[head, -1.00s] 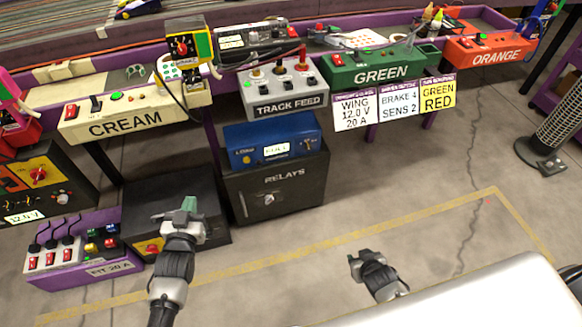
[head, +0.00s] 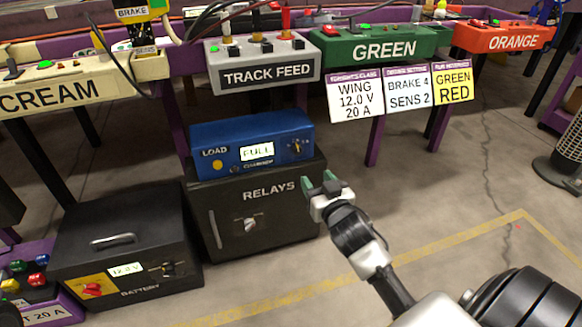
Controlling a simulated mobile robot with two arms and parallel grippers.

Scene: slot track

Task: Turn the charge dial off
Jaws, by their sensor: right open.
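The blue charger box (head: 240,137) stands on top of the dark relays cabinet (head: 262,190). Its lit display (head: 257,151) reads FULL. The charge dial (head: 297,146) is a small knob at the right end of the charger's front; its exact setting is too small to read. My right gripper (head: 319,181) is open and empty, with its green-tipped fingers up. In the picture it is just below and right of the dial, in front of the relays cabinet's right edge, apart from the dial. My left gripper is not in view.
The track feed box (head: 262,73) with its levers overhangs above the charger. A black battery box (head: 125,250) with a red knob sits on the floor at the left. Hanging signs (head: 408,93) and purple table legs are at the right.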

